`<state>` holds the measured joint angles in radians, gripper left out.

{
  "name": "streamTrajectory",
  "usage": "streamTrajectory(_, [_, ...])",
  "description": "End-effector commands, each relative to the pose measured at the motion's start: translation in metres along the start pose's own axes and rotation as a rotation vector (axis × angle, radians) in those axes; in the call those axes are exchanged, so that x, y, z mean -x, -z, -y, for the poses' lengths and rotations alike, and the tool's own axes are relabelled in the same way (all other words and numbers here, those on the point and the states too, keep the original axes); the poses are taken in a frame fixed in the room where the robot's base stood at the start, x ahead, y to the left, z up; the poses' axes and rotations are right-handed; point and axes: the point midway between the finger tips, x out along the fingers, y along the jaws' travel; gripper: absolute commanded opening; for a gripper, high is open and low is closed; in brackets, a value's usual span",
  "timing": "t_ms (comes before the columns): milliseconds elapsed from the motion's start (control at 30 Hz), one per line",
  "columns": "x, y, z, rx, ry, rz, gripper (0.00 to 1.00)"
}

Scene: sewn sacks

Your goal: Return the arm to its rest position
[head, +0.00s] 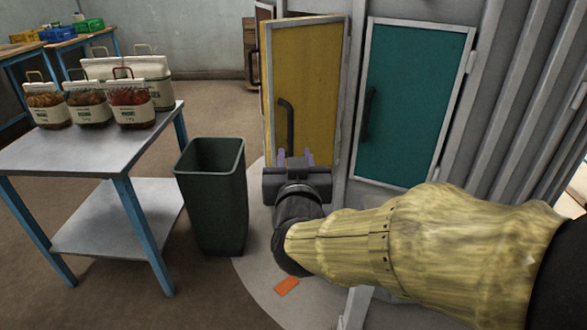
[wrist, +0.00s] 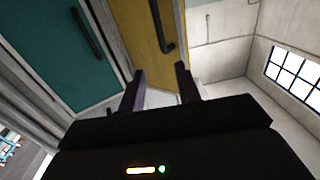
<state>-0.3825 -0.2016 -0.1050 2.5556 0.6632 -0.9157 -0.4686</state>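My gripper (head: 296,158) is in front of the lower part of the yellow door (head: 310,85), held up by my arm in its tan sleeve, which reaches in from the right. In the wrist view the two purple-grey fingers of my gripper (wrist: 160,88) stand apart with nothing between them. The yellow door also shows in the wrist view (wrist: 140,35), beyond the fingers, with its dark handle (wrist: 160,25). I see no contact between the fingers and the door or handle.
A teal door (head: 415,100) is right of the yellow one. A dark bin (head: 212,195) stands left of my gripper. A metal table (head: 75,155) at the left bears several labelled sacks (head: 132,103). An orange piece (head: 287,285) lies on the floor below my arm.

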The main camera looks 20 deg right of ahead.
Motion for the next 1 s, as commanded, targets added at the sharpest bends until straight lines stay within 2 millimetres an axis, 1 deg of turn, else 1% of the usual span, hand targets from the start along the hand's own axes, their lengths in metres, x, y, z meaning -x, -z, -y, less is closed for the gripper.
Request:
streamTrajectory(133, [0.005,-0.001,0.001,-0.001,0.003,0.0,0.33])
streamTrajectory(433, [0.006,0.0,0.001,0.0,0.003,0.001,0.33])
streamTrajectory(567, [0.004,-0.008,0.004,0.004,0.021,0.03,0.33])
streamTrajectory(667, [0.001,-0.026,0.011,0.01,0.067,0.103,0.33])
streamTrajectory(767, [-0.001,-0.057,0.021,0.022,0.132,0.227,0.33])
streamTrajectory(800, [0.001,-0.071,0.024,0.028,0.159,0.288,0.33])
streamTrajectory(867, [0.003,-0.094,0.027,0.036,0.193,0.386,0.33])
streamTrajectory(1000, [0.019,-0.146,0.027,0.06,0.247,0.625,0.33])
